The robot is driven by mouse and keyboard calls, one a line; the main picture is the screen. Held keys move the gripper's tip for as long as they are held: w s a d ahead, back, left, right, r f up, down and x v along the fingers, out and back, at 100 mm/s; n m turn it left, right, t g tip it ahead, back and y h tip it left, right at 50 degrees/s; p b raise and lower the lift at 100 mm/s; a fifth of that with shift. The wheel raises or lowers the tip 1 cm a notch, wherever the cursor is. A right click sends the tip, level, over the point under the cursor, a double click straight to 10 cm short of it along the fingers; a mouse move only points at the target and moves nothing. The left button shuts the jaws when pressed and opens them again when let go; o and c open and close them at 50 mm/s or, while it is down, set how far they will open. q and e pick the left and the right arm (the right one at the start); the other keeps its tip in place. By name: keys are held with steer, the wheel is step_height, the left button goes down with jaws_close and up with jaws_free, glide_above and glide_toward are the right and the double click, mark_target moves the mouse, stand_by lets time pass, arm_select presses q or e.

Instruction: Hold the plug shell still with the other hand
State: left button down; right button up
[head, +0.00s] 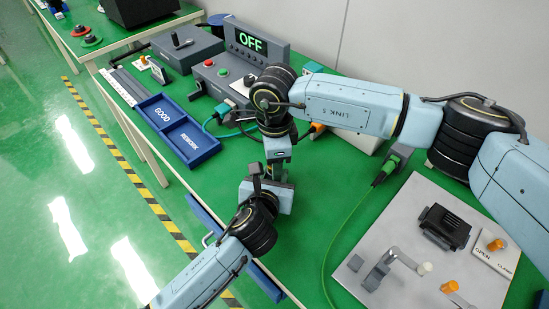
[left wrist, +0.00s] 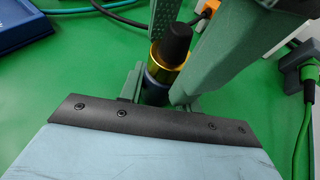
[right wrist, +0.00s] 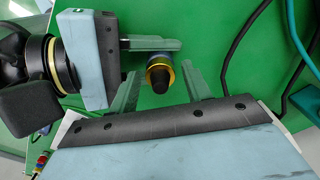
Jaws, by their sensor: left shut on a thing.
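The plug is a dark cylinder with a gold ring and black end; in the left wrist view the dark blue plug shell (left wrist: 154,92) is its lower part. My left gripper (left wrist: 157,86) is shut on it below the gold ring (left wrist: 167,62). The plug also shows in the right wrist view, with its black end (right wrist: 160,80) towards the camera. My right gripper (right wrist: 160,84) is open, one finger on each side of the plug, with gaps. In the head view my right gripper (head: 278,150) is over my left gripper (head: 272,182), and the plug is hidden.
A blue GOOD/REWORK tray (head: 188,138) lies at the bench's left edge. Behind it a grey control box (head: 222,74) has a display reading OFF (head: 248,40). Cables cross the bench near the grippers. A grey fixture plate (head: 400,225) lies at right.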

steer(key=shift+r, duration=0.1)
steer(key=shift+r, duration=2.2)
steer(key=shift+c, duration=0.3)
steer(key=r+n, duration=0.1)
steer(key=n, duration=0.2)
steer(key=shift+r+n, duration=0.3)
steer(key=shift+r, duration=0.1)
steer(key=r+n, duration=0.1)
steer(key=n, duration=0.2)
steer(key=shift+r+n, duration=0.3)
steer(key=shift+r, duration=0.05)
